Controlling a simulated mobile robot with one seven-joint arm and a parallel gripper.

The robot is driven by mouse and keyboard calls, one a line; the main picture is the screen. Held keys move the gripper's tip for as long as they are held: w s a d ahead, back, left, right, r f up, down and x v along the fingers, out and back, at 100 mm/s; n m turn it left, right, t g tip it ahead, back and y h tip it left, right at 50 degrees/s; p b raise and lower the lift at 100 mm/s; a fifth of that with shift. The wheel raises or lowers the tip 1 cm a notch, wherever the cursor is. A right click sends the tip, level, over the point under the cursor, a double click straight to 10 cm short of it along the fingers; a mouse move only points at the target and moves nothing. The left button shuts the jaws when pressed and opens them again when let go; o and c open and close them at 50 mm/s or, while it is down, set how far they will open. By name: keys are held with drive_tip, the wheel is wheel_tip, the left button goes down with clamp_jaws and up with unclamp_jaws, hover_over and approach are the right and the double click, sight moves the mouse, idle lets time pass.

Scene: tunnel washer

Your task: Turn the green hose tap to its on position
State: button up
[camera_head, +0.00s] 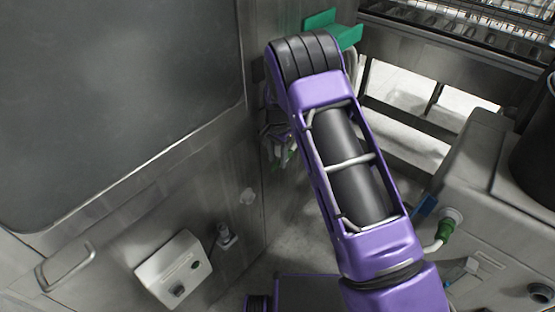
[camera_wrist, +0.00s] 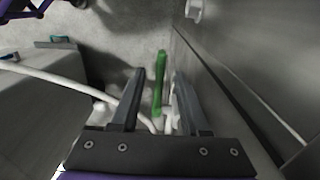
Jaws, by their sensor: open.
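The green hose tap handle (camera_wrist: 160,80) shows in the wrist view as a long, narrow green lever, roughly upright in the picture. My gripper (camera_wrist: 159,76) is open, and the lever appears between its two dark fingers, with a gap on each side. I cannot tell how deep the lever sits between the fingers or whether they touch it. White pipe or hose parts show below the lever.
A steel wall panel (camera_wrist: 225,80) runs close along the right in the wrist view. A white hose (camera_wrist: 60,78) crosses on the left. In the head view a green bracket (camera_head: 335,30) is at the top, and a grey box (camera_head: 174,268) is at lower left.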

drive_tip(key=shift+f, duration=0.5)
clamp_jaws()
idle(1.2)
